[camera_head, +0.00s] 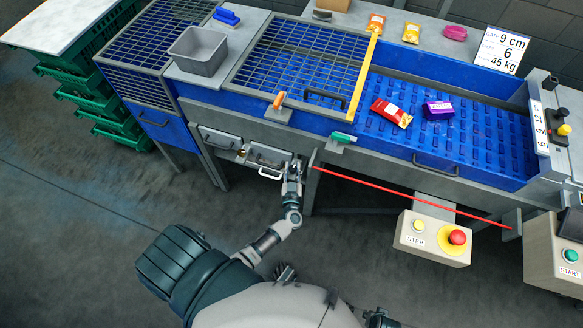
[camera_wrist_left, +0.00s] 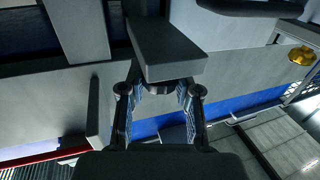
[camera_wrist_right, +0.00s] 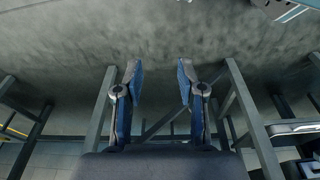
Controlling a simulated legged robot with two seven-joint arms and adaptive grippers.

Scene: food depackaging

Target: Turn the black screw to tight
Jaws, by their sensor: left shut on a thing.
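My left gripper (camera_head: 294,172) reaches up to the front of the machine, just right of the two small drawers under the blue frame. In the left wrist view, its two fingers stand either side of a dark round knob, the black screw (camera_wrist_left: 159,89), below a grey block. The fingers are closed around the screw. In the head view the screw is hidden by the gripper, and how tight it is cannot be told. My right gripper (camera_wrist_right: 157,82) is open and empty in the right wrist view, with its fingers well apart.
The blue conveyor (camera_head: 470,140) lies above, with a red packet (camera_head: 391,113) and a purple one (camera_head: 438,110).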

